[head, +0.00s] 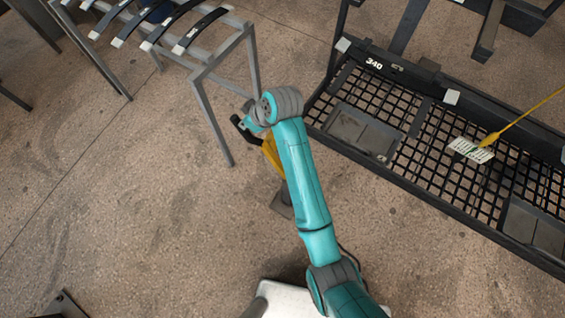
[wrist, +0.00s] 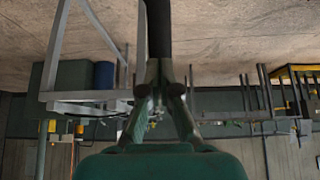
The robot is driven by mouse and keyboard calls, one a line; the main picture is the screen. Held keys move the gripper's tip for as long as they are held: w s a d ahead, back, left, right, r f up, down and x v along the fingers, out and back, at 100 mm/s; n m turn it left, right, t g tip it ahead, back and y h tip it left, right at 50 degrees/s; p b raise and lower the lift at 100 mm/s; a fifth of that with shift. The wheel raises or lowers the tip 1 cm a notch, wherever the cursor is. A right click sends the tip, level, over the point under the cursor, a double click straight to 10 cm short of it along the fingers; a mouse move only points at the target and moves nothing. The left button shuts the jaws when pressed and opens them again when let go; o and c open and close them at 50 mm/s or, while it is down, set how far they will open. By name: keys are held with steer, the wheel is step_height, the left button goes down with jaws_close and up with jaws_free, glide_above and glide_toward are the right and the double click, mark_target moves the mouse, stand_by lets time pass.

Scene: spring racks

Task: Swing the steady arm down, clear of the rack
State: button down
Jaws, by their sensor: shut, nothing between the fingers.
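My gripper (head: 240,124) is at the end of my teal arm, left of the dark mesh rack in the head view. In the wrist view my gripper (wrist: 160,72) has its fingers together with nothing between them. A dark bar (wrist: 158,28) with a pale edge lies just beyond the fingertips; I cannot tell if they touch. A yellow part (head: 271,152) shows beside my wrist, partly hidden by my arm, above a small grey floor plate (head: 282,204). I cannot tell whether it or the bar is the steady arm. The rack (head: 318,112) marked 340 stands at the right.
A grey metal stand (head: 222,62) with curved dark leaf springs (head: 201,30) is at the upper left. A yellow rod (head: 528,113) with a white tag (head: 471,150) reaches over the mesh rack. The floor at left is mostly clear.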

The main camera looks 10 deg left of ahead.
mark_target(236, 117)
steer(key=shift+w+a, duration=1.65)
steer(key=shift+a, duration=2.8)
steer(key=shift+s+d, duration=0.35)
steer(key=shift+d, duration=0.6)
steer(key=shift+s+d, duration=0.35)
steer(key=shift+d, duration=0.6)
steer(key=shift+s+d, duration=0.35)
steer(key=shift+d, duration=0.6)
steer(key=s+d+f+m+t, duration=0.2)
steer(key=s+d+f, duration=0.15)
steer(key=d, duration=0.35)
steer(key=s+d+f+m+t+h, duration=0.1)
steer(key=s+d+f+m, duration=0.15)
steer(key=d+f, duration=0.35)
steer(key=s+d+f+m+t, duration=0.1)
steer(key=s+d+f+t, duration=0.15)
steer(key=d, duration=0.55)
steer(key=s+d+r+m+t+h, duration=0.1)
steer(key=s+d+m+t+h, duration=0.2)
steer(key=s+d, duration=0.95)
steer(key=s+d+r+m+t+h, duration=0.1)
steer(key=s+d+r, duration=0.3)
steer(key=s+r, duration=0.5)
steer(key=s+d+r+m+t+h, duration=0.1)
steer(key=s+d+r+m+t, duration=0.2)
steer(key=s+r, duration=0.7)
steer(key=shift+d+r+m, duration=0.35)
steer(key=shift+d+m, duration=0.4)
steer(key=shift+d, duration=0.2)
